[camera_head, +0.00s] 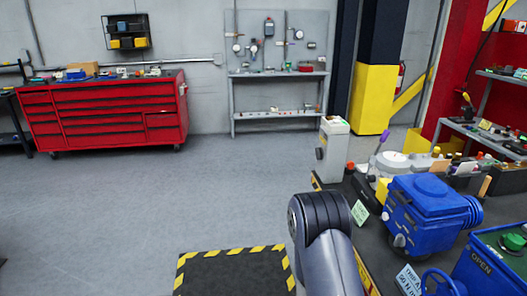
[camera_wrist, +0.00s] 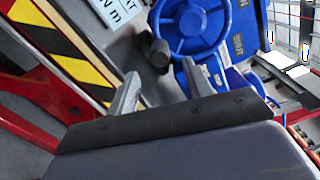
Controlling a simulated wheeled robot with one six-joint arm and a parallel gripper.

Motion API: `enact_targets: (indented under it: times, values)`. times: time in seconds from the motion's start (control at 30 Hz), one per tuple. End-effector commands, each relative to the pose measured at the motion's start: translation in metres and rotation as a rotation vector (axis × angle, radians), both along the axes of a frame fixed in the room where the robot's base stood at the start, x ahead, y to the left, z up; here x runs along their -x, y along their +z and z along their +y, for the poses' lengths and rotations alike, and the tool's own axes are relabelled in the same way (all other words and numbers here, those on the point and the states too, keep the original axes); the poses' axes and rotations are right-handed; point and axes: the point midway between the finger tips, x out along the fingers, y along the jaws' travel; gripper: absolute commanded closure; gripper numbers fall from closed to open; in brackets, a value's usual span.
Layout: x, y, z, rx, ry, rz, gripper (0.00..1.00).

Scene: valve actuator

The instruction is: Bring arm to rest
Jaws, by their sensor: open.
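My gripper (camera_wrist: 159,84) shows in the wrist view with its two grey fingers apart and nothing between them. A blue handwheel (camera_wrist: 218,42) lies beyond the fingertips, and I see no contact with it. A dark rounded knob (camera_wrist: 159,53) shows past the gap between the fingers. In the head view my arm (camera_head: 325,240) rises from the bottom edge beside the bench; my gripper is out of that view. The blue valve actuator (camera_head: 428,203) stands on the bench to the right of my arm. The handwheel (camera_head: 440,284) is partly cut off at the bottom.
The dark bench (camera_head: 365,240) carries a grey box (camera_head: 332,150) and a blue panel marked OPEN (camera_head: 492,262). A yellow-black edged mat (camera_head: 230,278) lies left of my arm. The floor is clear towards the red tool cabinet (camera_head: 105,112) and grey workbench (camera_head: 278,76).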

Motion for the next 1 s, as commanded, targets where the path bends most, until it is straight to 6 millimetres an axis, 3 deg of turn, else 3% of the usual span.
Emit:
enact_targets:
  times: [0.6,1.0]
  values:
    - [-0.005,0.001,-0.077,0.0,-0.004,-0.001,0.52]
    - [-0.007,0.0,-0.095,0.0,0.0,-0.001,0.52]
